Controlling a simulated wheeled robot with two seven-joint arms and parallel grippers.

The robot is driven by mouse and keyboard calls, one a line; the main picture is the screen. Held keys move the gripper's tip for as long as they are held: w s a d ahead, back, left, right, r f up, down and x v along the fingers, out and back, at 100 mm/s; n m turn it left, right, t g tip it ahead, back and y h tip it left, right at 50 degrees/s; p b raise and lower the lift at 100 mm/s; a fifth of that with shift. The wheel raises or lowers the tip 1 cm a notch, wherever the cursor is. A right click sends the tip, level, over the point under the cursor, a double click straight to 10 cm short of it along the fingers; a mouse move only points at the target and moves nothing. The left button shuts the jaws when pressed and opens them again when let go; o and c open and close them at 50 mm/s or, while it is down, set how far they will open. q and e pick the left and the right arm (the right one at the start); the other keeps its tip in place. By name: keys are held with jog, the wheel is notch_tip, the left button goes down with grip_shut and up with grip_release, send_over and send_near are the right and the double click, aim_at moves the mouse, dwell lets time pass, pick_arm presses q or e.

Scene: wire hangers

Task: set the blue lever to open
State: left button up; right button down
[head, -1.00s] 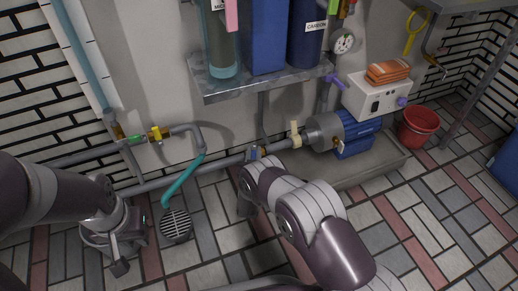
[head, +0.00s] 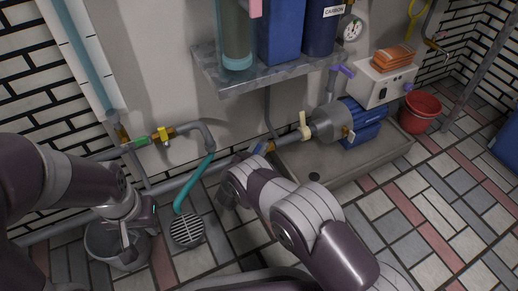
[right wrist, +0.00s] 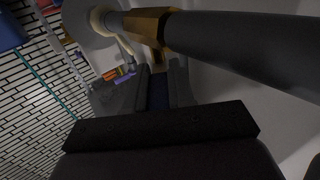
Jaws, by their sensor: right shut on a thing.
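The blue lever (head: 258,149) sits on the low grey pipe along the wall, just beyond my right wrist in the head view. Only a small part of it shows there. In the right wrist view, my right gripper (right wrist: 159,92) has its fingers on both sides of the dark blue lever (right wrist: 158,100), shut on it. A brass valve body (right wrist: 150,28) on the pipe lies just beyond the fingertips. The lever's exact angle is hard to tell. My left gripper (head: 125,238) hangs over a grey bucket at the left, away from the lever; its jaw opening is unclear.
A cream lever (head: 304,128) is further right on the same pipe, before the blue pump (head: 362,125). A yellow-handled valve (head: 162,135) is on the upper left pipe. A teal hose (head: 190,185) ends above the floor drain (head: 187,231). A metal shelf (head: 270,80) overhangs the pipe.

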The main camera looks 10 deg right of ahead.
jog(key=c, duration=1)
grip_release()
jog(key=shift+o, duration=0.2)
jog(key=p+v, duration=0.5)
jog(key=v, duration=0.7)
jog(key=shift+s+a+p, duration=0.2)
jog(key=shift+s+p, duration=0.1)
jog(key=shift+p, duration=0.05)
